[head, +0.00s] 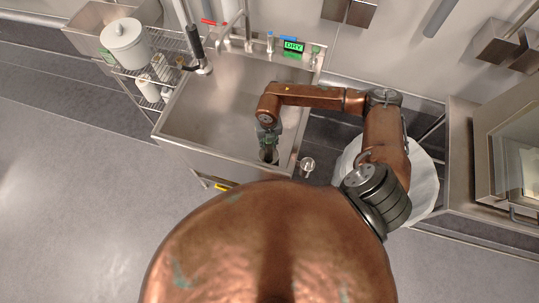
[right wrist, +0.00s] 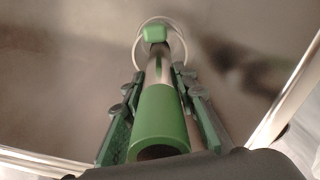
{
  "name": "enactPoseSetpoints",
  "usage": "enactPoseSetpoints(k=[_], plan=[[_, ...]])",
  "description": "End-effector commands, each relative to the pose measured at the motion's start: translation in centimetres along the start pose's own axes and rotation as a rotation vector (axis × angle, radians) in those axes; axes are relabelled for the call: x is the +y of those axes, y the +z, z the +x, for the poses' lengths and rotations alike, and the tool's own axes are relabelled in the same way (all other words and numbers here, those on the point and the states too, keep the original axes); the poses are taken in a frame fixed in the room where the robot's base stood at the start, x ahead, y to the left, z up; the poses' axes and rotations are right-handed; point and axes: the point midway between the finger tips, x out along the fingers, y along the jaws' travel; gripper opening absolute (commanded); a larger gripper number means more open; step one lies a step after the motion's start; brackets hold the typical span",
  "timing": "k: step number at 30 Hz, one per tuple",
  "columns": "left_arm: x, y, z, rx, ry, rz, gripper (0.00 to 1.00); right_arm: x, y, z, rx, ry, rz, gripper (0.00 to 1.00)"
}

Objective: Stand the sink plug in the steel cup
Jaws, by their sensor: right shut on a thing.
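The sink plug (right wrist: 158,125) is a steel tube with a green hollow collar at its near end and a green tip at its far end, seen in the right wrist view. My right gripper (right wrist: 160,92) is shut on it, one green finger on each side. In the head view my right gripper (head: 268,138) points down over the near right part of the sink; the plug is hard to make out there. A small steel cup (head: 308,165) is just right of the sink's edge, apart from the gripper. My left gripper is not in view.
The steel sink (head: 205,112) has a faucet (head: 240,38) and a green "DRY" sign (head: 293,47) at its back. A pale ring (right wrist: 180,45) surrounds the plug's far tip in the wrist view. A wire rack with a white pot (head: 125,45) stands left.

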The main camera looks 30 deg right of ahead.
Motion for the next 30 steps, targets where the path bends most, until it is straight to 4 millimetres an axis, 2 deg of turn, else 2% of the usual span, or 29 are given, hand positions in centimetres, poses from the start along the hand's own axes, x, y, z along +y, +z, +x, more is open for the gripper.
enactPoseSetpoints(k=[1,30], plan=[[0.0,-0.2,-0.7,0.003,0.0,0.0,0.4,0.0,0.1,-0.9,-0.002,0.001,0.0,0.0],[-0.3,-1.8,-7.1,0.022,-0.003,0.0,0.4,0.1,0.1,-10.1,-0.002,0.002,0.0,0.0]])
